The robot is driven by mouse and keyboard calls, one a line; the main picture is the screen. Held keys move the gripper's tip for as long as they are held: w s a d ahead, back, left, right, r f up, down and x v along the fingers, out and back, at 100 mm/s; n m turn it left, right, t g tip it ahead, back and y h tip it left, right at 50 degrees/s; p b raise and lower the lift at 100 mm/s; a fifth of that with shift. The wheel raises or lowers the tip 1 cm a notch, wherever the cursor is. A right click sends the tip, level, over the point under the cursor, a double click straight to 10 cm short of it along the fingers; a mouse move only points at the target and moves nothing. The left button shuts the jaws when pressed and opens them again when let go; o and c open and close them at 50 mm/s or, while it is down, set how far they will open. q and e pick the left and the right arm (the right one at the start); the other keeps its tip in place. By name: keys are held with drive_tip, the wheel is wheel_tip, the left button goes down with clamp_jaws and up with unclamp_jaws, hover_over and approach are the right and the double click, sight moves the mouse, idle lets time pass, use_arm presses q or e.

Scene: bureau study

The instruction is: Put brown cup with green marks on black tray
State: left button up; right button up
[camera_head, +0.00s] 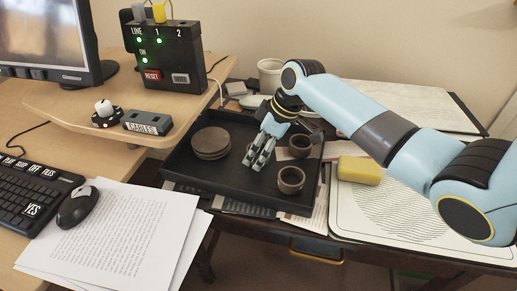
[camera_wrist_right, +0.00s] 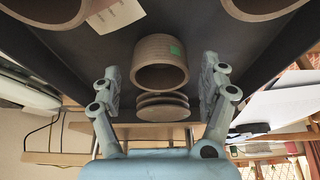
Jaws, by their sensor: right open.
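The black tray (camera_head: 228,187) lies on the dark table. The brown cup with a green mark (camera_wrist_right: 160,62) shows in the right wrist view, on the tray's dark surface between my two spread fingers. In the head view this cup is mostly hidden behind my right gripper (camera_head: 262,158). The gripper is low over the tray, pointing down and open, with gaps between the fingers and the cup in the wrist view (camera_wrist_right: 162,88). Two more brown cups stand in the tray, one at the back right (camera_head: 300,146) and one at the front right (camera_head: 291,181). My left gripper is not in view.
A stack of round brown plates (camera_head: 211,143) is in the tray's left part. A white pot (camera_head: 270,70) stands behind the tray. A wooden desk (camera_head: 60,100) bounds the left.

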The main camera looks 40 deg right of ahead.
drive_tip(key=p+v, duration=0.2)
drive_tip(key=v, duration=0.9)
drive_tip(key=shift+s, duration=0.1)
